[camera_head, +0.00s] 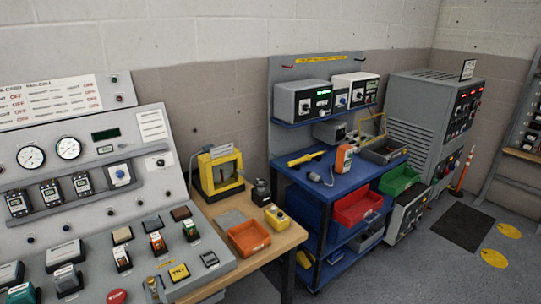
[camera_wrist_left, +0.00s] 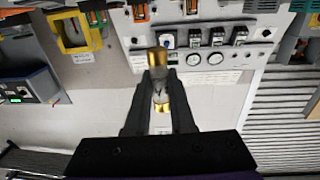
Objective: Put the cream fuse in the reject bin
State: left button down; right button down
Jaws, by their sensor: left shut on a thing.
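My left gripper (camera_wrist_left: 159,80) is shut on a fuse (camera_wrist_left: 157,58) with brass end caps and a pale body. One cap sticks out past the fingertips; the other shows between the fingers. An orange-red open bin (camera_head: 249,237) stands on the wooden table to the right of the panel. I cannot read any reject label on it. My right gripper is not in view.
The control panel (camera_head: 95,225) has gauges, switches and a red button. The wooden table (camera_head: 268,252) also holds a yellow-framed device (camera_head: 221,172) and a yellow box (camera_head: 279,220). A blue cart (camera_head: 318,195) carries red (camera_head: 358,208) and green (camera_head: 399,180) bins.

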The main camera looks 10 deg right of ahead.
aim_at(249, 242)
jog(key=i+l+u, duration=0.1)
jog(key=l, duration=0.45)
jog(key=i+l+u, duration=0.1)
jog(key=i+l, duration=0.2)
jog(key=l, duration=0.3)
jog(key=i+l+u, duration=0.15)
jog(key=l, duration=0.45)
jog(key=i+l+u, duration=0.1)
jog(key=l, duration=0.55)
jog(key=i+l+u, duration=0.1)
jog(key=l, duration=0.5)
jog(key=i+l+u, duration=0.1)
jog(key=l, duration=0.55)
jog(key=i+l, duration=0.1)
jog(key=l, duration=0.25)
jog(key=i+l, duration=0.1)
jog(key=l, duration=0.25)
jog(key=i+l+u, duration=0.1)
jog(key=l, duration=0.25)
